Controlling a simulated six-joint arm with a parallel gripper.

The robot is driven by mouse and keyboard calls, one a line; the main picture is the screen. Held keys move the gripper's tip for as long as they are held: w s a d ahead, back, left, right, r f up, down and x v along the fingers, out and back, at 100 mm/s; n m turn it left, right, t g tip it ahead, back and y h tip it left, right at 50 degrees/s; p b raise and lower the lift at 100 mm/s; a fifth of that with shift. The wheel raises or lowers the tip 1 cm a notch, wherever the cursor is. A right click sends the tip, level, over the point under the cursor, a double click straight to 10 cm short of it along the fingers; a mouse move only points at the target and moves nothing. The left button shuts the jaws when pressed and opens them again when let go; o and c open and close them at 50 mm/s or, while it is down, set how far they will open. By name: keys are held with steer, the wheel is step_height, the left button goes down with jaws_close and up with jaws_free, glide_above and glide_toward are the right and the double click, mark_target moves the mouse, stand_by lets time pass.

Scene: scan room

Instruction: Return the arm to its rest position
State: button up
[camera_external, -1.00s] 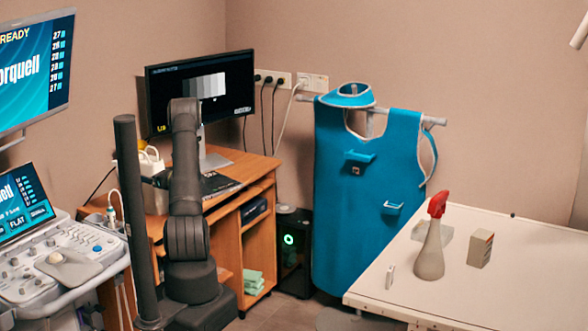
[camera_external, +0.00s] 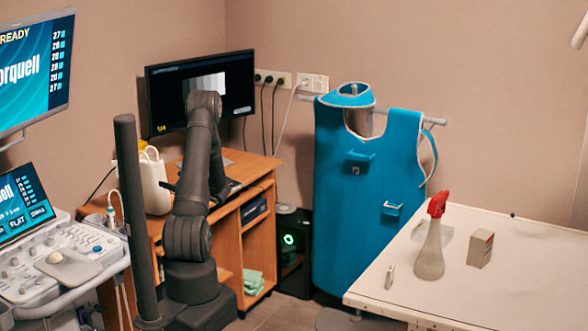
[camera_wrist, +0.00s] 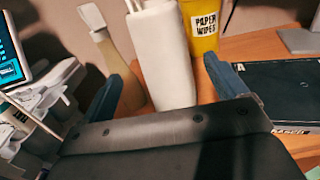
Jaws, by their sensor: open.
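My gripper (camera_wrist: 168,85) shows in the wrist view as two dark blue-grey fingers spread apart, with nothing held between them. A white bag-like container (camera_wrist: 165,55) stands beyond the fingertips, and I cannot tell how far off it is. In the external view my arm stands in front of the wooden desk, its elbow raised before the monitor (camera_external: 233,85) and its forearm folded downward. The gripper is mostly hidden behind my arm there. The white container (camera_external: 153,183) stands on the desk just left of my arm.
A yellow paper wipes tub (camera_wrist: 201,25) and a beige bottle (camera_wrist: 118,65) flank the white container. A black flat device (camera_wrist: 285,88) lies on the desk. The ultrasound console (camera_external: 60,260) is at left. A blue apron (camera_external: 365,200) hangs right; a spray bottle (camera_external: 431,250) stands on the white table.

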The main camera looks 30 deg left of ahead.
steer(key=a, duration=1.2)
steer(key=shift+a, duration=0.1)
steer(key=shift+r, duration=1.7)
steer(key=shift+f, duration=0.15)
